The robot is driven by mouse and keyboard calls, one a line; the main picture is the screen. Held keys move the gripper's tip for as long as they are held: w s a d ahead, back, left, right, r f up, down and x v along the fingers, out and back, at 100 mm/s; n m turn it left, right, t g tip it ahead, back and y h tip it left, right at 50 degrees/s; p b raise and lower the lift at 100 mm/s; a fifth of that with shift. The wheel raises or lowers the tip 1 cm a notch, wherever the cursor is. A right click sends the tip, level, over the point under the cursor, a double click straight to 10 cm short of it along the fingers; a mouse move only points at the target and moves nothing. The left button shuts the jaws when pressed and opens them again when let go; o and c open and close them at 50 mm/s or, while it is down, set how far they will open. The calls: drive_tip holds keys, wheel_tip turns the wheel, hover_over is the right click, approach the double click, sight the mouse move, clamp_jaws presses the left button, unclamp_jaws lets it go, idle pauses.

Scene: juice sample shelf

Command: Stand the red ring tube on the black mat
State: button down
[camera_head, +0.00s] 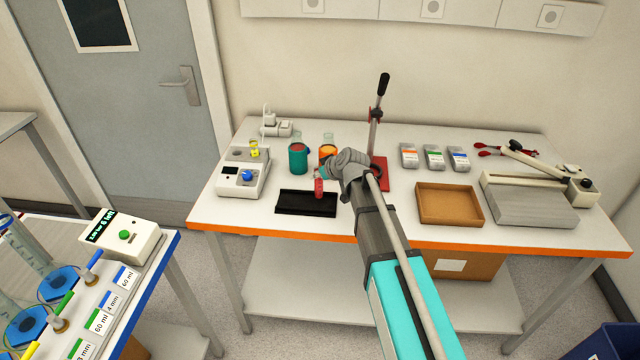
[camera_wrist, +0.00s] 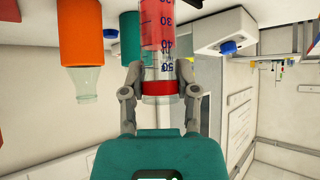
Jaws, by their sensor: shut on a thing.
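The red ring tube (camera_head: 319,187) is a clear graduated tube with red liquid. In the wrist view the tube (camera_wrist: 160,22) shows its printed scale and a red ring (camera_wrist: 163,88) near its open end. My gripper (camera_head: 322,172) is shut on the tube just below that ring, with one finger on each side in the wrist view (camera_wrist: 158,75). The tube looks roughly upright, its lower end in front of or over the right part of the black mat (camera_head: 293,204). I cannot tell whether it touches the mat. The mat lies near the table's front edge.
A green-wrapped bottle (camera_head: 298,158) and an orange-wrapped bottle (camera_head: 327,152) stand just behind. A white device with a blue knob (camera_head: 244,176) is left of the mat. A red-based stand (camera_head: 398,174) and a brown tray (camera_head: 449,204) are to the right. The mat's left part is bare.

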sight(319, 181)
drive_tip(key=shift+f+b, duration=1.05)
drive_tip(key=shift+f, duration=0.35)
drive_tip(key=shift+f, duration=0.1)
drive_tip(key=shift+c, duration=1.8)
unclamp_jaws()
drive_tip(key=shift+r, duration=0.25)
drive_tip(key=p+v, duration=0.8)
drive_tip(key=v, duration=0.4)
drive_tip(key=shift+d+f, duration=0.1)
drive_tip(key=shift+f, duration=0.05)
